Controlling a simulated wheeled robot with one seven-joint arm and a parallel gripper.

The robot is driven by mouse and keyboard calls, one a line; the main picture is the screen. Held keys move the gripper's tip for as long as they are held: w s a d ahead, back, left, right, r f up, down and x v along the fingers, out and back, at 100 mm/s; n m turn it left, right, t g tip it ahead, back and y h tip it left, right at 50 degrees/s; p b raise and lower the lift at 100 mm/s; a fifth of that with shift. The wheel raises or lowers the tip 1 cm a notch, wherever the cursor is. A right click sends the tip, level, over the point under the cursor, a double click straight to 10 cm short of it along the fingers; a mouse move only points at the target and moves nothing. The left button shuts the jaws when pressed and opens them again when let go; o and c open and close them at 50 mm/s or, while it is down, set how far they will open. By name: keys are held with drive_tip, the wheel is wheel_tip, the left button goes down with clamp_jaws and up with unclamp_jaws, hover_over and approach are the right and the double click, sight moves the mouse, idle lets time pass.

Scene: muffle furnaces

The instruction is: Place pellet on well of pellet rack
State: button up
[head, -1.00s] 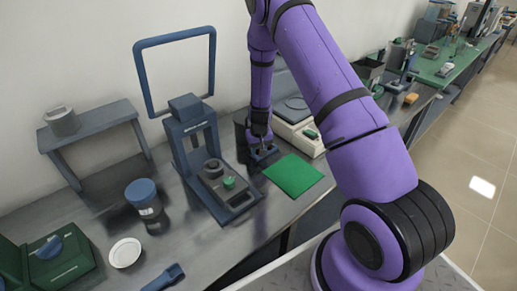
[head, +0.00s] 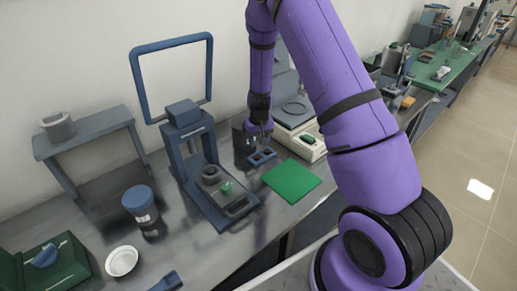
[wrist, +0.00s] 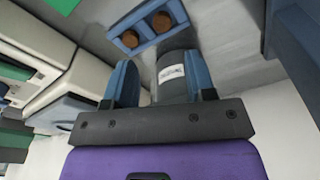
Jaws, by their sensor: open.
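The pellet rack (head: 262,157) is a small blue block on the bench, left of the green mat. In the wrist view the rack (wrist: 132,39) shows two round wells. One brown disc, seemingly a pellet (wrist: 161,22), sits in one well, and another brown disc (wrist: 130,39) sits in the other. My gripper (head: 262,139) is just above the rack, apart from it. In the wrist view its blue fingers (wrist: 160,62) are spread, with nothing held between them. A grey labelled jar (wrist: 172,72) shows behind the fingers.
A green mat (head: 292,181) and a white balance (head: 306,143) lie right of the rack. A blue press (head: 187,140) stands to the left, with a green knob at its base. A blue-lidded jar (head: 139,203) and a white dish (head: 122,261) are further left.

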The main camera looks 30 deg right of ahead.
drive_tip(key=s+a+r+t+y, duration=0.15)
drive_tip(key=s+r, duration=0.25)
drive_tip(key=r, duration=0.6)
drive_tip(key=s+a+r+n, duration=0.1)
drive_tip(key=s+a+r, duration=0.3)
drive_tip(key=r, duration=0.6)
drive_tip(key=s+a+r+t, duration=0.1)
drive_tip(key=s+r, duration=0.4)
drive_tip(key=r, duration=0.6)
drive_tip(key=s+a+r, duration=0.1)
drive_tip(key=s+r, duration=0.2)
drive_tip(key=s, duration=0.4)
drive_tip(key=s+r+n+t, duration=0.1)
drive_tip(key=s+r, duration=0.1)
drive_tip(key=s, duration=0.6)
drive_tip(key=s+a+r+h, duration=0.1)
drive_tip(key=s+r, duration=0.2)
drive_tip(key=s, duration=0.4)
drive_tip(key=shift+s+a+r, duration=0.2)
drive_tip(key=shift+a+r, duration=0.15)
